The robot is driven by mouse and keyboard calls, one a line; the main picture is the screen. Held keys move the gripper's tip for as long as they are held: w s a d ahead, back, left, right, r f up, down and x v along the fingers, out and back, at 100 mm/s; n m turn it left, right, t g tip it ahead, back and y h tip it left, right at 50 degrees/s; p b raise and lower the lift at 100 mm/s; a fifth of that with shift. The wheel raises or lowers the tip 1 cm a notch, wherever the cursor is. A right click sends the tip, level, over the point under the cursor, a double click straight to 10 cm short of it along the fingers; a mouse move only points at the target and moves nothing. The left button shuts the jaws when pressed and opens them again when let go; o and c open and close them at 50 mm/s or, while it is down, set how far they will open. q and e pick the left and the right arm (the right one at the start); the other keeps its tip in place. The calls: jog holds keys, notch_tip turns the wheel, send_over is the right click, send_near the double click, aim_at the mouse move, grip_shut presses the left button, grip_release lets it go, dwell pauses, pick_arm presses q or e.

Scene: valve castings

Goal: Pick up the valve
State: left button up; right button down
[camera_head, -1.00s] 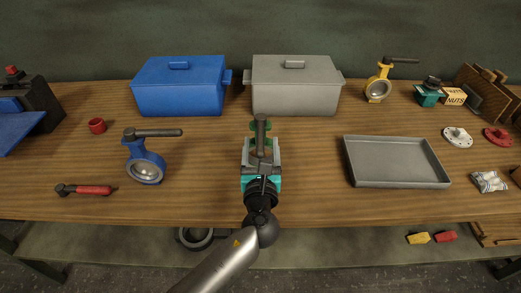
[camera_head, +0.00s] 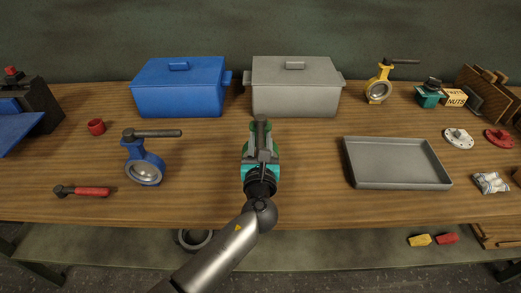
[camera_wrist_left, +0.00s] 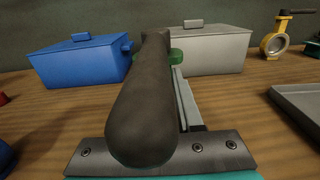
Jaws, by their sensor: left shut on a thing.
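A green valve with a dark grey lever (camera_head: 262,132) is at the middle of the table, in front of the gap between the two lidded boxes. My left gripper (camera_head: 262,152) is shut on this valve. The gripper hides most of the valve body, so I cannot tell whether it touches the table. In the left wrist view the lever (camera_wrist_left: 145,100) fills the middle, with bits of green body (camera_wrist_left: 177,56) behind it. A blue valve (camera_head: 146,168) stands at the left, and a yellow valve (camera_head: 379,88) stands at the back right. My right gripper is not in view.
A blue box (camera_head: 180,92) and a grey box (camera_head: 295,90) stand at the back. An empty grey tray (camera_head: 398,165) lies to the right. A red-handled tool (camera_head: 90,191) and a red cup (camera_head: 96,127) are at the left. Flanges and a NUTS box (camera_head: 454,98) are at the right.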

pick_arm(q)
grip_shut()
dwell(0.7)
jog(key=shift+w+r, duration=0.1)
jog(key=shift+r, duration=0.2)
jog(key=shift+r, duration=0.1)
